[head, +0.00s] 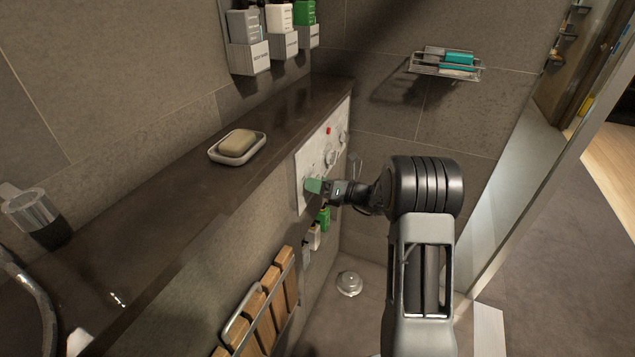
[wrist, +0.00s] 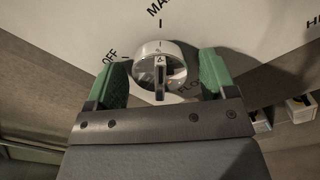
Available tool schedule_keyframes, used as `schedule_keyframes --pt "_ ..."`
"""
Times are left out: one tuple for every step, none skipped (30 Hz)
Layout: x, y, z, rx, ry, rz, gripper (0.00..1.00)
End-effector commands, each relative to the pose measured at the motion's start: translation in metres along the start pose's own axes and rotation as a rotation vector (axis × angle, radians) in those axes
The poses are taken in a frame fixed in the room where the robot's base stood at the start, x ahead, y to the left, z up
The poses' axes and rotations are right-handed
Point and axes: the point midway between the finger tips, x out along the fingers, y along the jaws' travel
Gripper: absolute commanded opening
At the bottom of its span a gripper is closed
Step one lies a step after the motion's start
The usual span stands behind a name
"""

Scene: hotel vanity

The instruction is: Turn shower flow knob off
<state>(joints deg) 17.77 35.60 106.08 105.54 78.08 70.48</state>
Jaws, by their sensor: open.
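The shower flow knob (wrist: 159,68) is a round chrome knob with a dark bar across its face, on a white panel (head: 303,165). In the wrist view, "OFF" is printed to its left, "MA…" above it, and a partly hidden word at lower right. My gripper (wrist: 163,72) is open, with one green finger on each side of the knob. Gaps show between the fingers and the knob. In the head view, my gripper (head: 314,186) is at the panel's lower near part and hides the flow knob. The bar looks roughly upright; its exact setting is unclear.
Other knobs (head: 331,157) and a red mark (head: 328,131) are farther along the panel. A dark ledge (head: 190,190) above holds a soap dish (head: 258,150). A folded wooden slatted seat (head: 268,305) and small bottles (head: 324,219) are below. A wire basket (head: 412,66) hangs on the back wall.

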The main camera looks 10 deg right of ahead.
Motion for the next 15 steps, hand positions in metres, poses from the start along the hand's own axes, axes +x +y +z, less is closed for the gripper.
schedule_keyframes --pt "0.0004 0.0000 -0.0001 0.000 0.000 0.000 0.78" --pt "0.0004 0.0000 0.0000 0.000 0.000 0.000 0.78" --pt "0.0004 0.0000 0.0000 0.000 0.000 0.000 0.78" --pt "0.0003 -0.0001 0.0000 0.000 0.000 0.000 0.78" --pt "0.0003 0.0000 0.0000 0.000 0.000 0.000 0.78" --pt "0.0002 0.0000 0.0000 0.000 0.000 0.000 0.78" --pt "0.0002 -0.0001 0.0000 0.000 0.000 0.000 0.76" --pt "0.0002 -0.0001 0.0000 0.000 0.000 0.000 0.73" --pt "0.0001 -0.0001 0.0000 0.000 0.000 0.000 0.69" --pt "0.0001 -0.0001 0.0000 0.000 0.000 0.000 0.66" --pt "0.0001 -0.0001 0.0000 0.000 0.000 0.000 0.63" --pt "0.0000 -0.0001 0.0000 0.000 0.000 0.000 0.59" --pt "0.0000 -0.0001 0.0000 0.000 0.000 0.000 0.57" --pt "0.0000 -0.0001 0.0000 -0.001 0.000 0.000 0.54" --pt "0.0000 0.0000 0.0000 -0.001 0.000 0.000 0.50"
